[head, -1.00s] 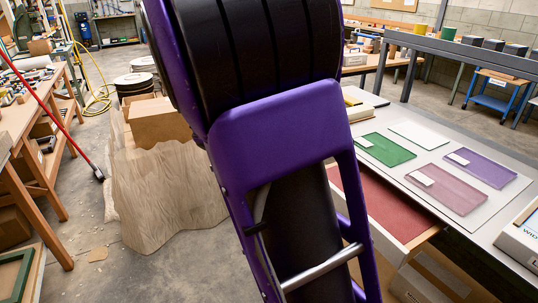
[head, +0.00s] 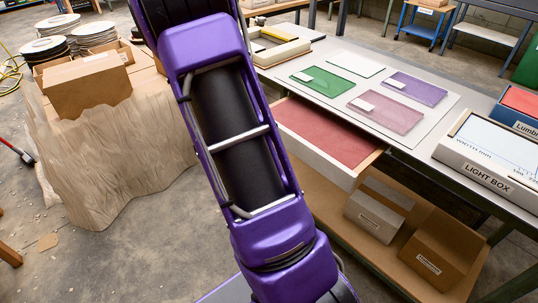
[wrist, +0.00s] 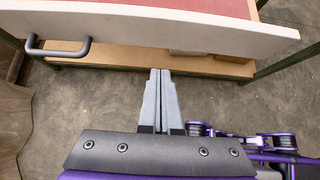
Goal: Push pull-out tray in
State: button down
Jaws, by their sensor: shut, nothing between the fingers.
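The pull-out tray, with a red lining and a pale front, stands out from under the grey table. In the head view its red floor (head: 325,132) and part of its front (head: 330,170) show to the right of my purple arm. In the wrist view its white front (wrist: 200,32) crosses the top, with a grey bar handle (wrist: 58,48) at the left. My gripper (wrist: 160,72) is shut and empty, its fingertips pointing at the tray front, right of the handle. A gap seems to lie between tips and front. My arm hides the tray's left part in the head view.
The grey tabletop (head: 420,150) holds coloured plates and a light box (head: 490,155). Cardboard boxes (head: 380,207) stand on the lower shelf (head: 330,215). A draped, box-topped stack (head: 110,150) stands at left. The floor (wrist: 90,120) below my gripper looks clear.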

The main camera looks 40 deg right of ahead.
aim_at(333, 126)
jog(key=d, duration=0.1)
jog(key=d+f, duration=0.1)
jog(key=d, duration=0.3)
jog(key=shift+w+f, duration=0.2)
jog(key=shift+f, duration=0.1)
jog(key=shift+d, duration=0.45)
jog(key=shift+d, duration=0.1)
jog(key=d, duration=0.6)
jog(key=w+d+p, duration=0.1)
jog(key=d, duration=0.5)
jog(key=d+p, duration=0.1)
jog(key=d, duration=0.5)
jog(key=shift+w, duration=0.25)
jog(key=shift+d+r, duration=0.1)
jog(key=shift+d, duration=0.25)
jog(key=shift+r, duration=0.1)
